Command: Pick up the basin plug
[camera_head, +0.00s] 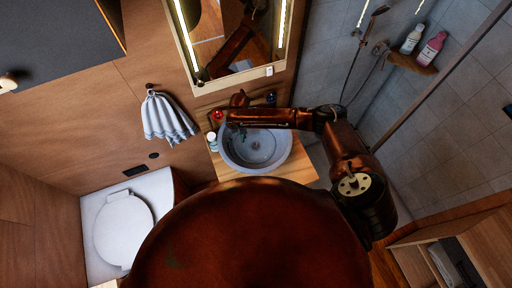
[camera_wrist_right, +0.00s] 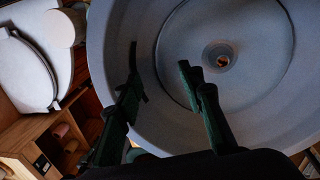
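The round grey basin (camera_head: 282,152) sits on a wooden counter, and its inside fills much of the right wrist view (camera_wrist_right: 275,110). At its bottom is a pale ring with a small coppery centre, the drain or basin plug (camera_wrist_right: 219,56); I cannot tell whether the plug is seated there. My right gripper (camera_wrist_right: 160,78) is open, its two dark green fingers apart with nothing visible between them. It is over the basin, with the drain beyond and right of the fingertips. In the head view my right arm crosses the basin's back. My left gripper is not in view.
A red item (camera_head: 219,115) and a small white bottle (camera_head: 211,141) stand on the wooden counter (camera_head: 262,178) left of the basin. A mirror (camera_head: 240,50) hangs behind. A towel (camera_head: 168,117) and a toilet (camera_head: 124,228) are to the left.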

